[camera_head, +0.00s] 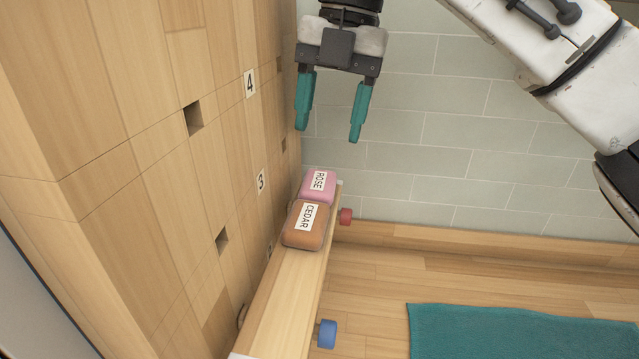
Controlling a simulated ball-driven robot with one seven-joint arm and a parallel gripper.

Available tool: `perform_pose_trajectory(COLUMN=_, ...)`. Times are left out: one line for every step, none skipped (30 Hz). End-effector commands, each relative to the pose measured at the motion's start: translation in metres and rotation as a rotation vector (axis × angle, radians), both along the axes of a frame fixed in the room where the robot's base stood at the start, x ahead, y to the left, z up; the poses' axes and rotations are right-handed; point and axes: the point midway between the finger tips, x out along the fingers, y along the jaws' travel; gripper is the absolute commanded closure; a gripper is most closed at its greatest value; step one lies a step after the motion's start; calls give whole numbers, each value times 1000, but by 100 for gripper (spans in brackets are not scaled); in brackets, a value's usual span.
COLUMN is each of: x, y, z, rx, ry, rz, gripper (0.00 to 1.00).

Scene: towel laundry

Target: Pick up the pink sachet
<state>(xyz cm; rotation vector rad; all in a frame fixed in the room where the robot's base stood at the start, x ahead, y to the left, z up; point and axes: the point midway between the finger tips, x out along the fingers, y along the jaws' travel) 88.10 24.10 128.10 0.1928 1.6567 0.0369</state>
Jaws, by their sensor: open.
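The pink sachet (320,187), with a white label reading ROSE, lies at the far end of a narrow wooden shelf (284,297). It sits right behind an orange-brown sachet (306,225) labelled CEDAR, which hides a little of its near side. My gripper (330,133) is open and empty, its two teal fingers pointing down. In the picture it is above the pink sachet, with a gap between the fingertips and the sachet. I cannot tell the exact depth between them.
A wooden wall of lockers (150,130) with number plates 4 and 3 stands close on the left. A red knob (345,216) and a blue knob (327,333) stick out on the shelf's right side. A teal towel or mat (520,332) lies at lower right. A tiled wall is behind.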

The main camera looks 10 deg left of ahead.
Motion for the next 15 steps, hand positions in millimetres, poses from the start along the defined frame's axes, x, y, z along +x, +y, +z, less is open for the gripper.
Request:
perform_pose_trajectory(x=-1, y=1, z=-12, rx=1, ry=4, rz=1, gripper=39)
perform_pose_trajectory(x=-1, y=2, z=-16, rx=0, ry=3, rz=1, gripper=39)
perform_pose_trajectory(x=-1, y=2, z=-20, rx=0, ry=1, rz=0, gripper=39)
perform_pose_trajectory(x=-2, y=3, z=-24, rx=0, ry=1, rz=1, gripper=39)
perform_pose_trajectory(x=-2, y=3, z=-27, rx=0, ry=1, rz=1, gripper=39)
perform_pose_trajectory(x=-2, y=4, z=-31, rx=0, ry=1, rz=1, gripper=39)
perform_pose_trajectory(x=-2, y=4, z=-33, rx=0, ry=1, rz=0, gripper=39)
perform_pose_trajectory(x=-2, y=5, z=-34, rx=0, ry=1, rz=0, gripper=39)
perform_pose_trajectory(x=-2, y=5, z=-36, rx=1, ry=0, rz=0, gripper=39)
perform_pose_trajectory(x=-2, y=5, z=-37, rx=1, ry=0, rz=-1, gripper=39)
perform_pose_trajectory(x=-2, y=5, z=-39, rx=0, ry=0, rz=-1, gripper=39)
perform_pose_trajectory(x=-1, y=5, z=-42, rx=0, ry=0, rz=-1, gripper=39)
perform_pose_trajectory(x=-1, y=6, z=-46, rx=-1, ry=0, rz=-1, gripper=39)
perform_pose_trajectory(x=0, y=6, z=-50, rx=-1, ry=0, rz=-1, gripper=39)
perform_pose_trajectory(x=1, y=6, z=-56, rx=-2, ry=0, rz=-1, gripper=39)
